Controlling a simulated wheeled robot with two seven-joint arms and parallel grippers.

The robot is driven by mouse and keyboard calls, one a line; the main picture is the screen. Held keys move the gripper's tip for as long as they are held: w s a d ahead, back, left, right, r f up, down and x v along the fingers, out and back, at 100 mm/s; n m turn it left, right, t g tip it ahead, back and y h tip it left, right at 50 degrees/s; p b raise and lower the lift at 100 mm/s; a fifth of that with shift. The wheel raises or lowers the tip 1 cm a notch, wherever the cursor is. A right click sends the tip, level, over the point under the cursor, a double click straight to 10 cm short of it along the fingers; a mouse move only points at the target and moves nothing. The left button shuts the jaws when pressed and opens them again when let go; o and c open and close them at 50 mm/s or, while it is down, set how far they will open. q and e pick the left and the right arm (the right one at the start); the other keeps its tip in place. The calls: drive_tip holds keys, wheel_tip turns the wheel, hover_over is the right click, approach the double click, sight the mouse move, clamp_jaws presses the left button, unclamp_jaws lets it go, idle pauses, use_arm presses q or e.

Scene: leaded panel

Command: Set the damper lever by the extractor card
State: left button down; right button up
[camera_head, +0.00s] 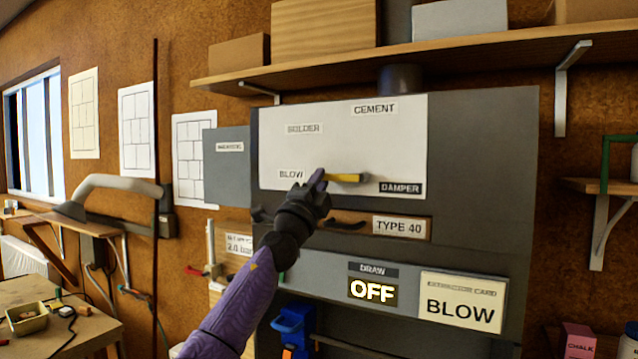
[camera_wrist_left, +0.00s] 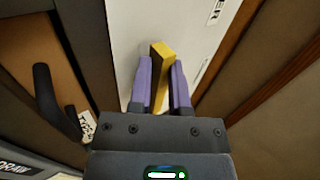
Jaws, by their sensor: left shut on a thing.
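The yellow damper lever (camera_head: 345,178) lies nearly level on the white plate (camera_head: 350,130) of the grey extractor box, above the DAMPER label (camera_head: 401,188). My left gripper (camera_head: 318,180) is shut on the lever's left end, just right of the BLOW label (camera_head: 291,174). In the left wrist view the lever (camera_wrist_left: 161,62) stands between the two purple fingers (camera_wrist_left: 160,85). The SOLDER label (camera_head: 304,129) is at upper left and the CEMENT label (camera_head: 374,109) at the top. The extractor card (camera_head: 460,300) reads BLOW. My right gripper is out of view.
The DRAW display (camera_head: 372,291) reads OFF. A TYPE 40 plate (camera_head: 399,227) and a dark handle (camera_head: 345,225) sit below the lever. A wooden shelf (camera_head: 440,64) with boxes runs above. A workbench (camera_head: 60,335) stands at lower left.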

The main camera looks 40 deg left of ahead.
use_arm(q)
drive_tip(key=c, duration=0.6)
unclamp_jaws()
drive_tip(key=shift+f, duration=0.1)
drive_tip(key=b+v, duration=0.5)
drive_tip(key=v, duration=0.4)
drive_tip(key=shift+s+d+f+b, duration=0.1)
drive_tip(key=shift+s+f+b, duration=0.05)
drive_tip(key=shift+s+b, duration=0.25)
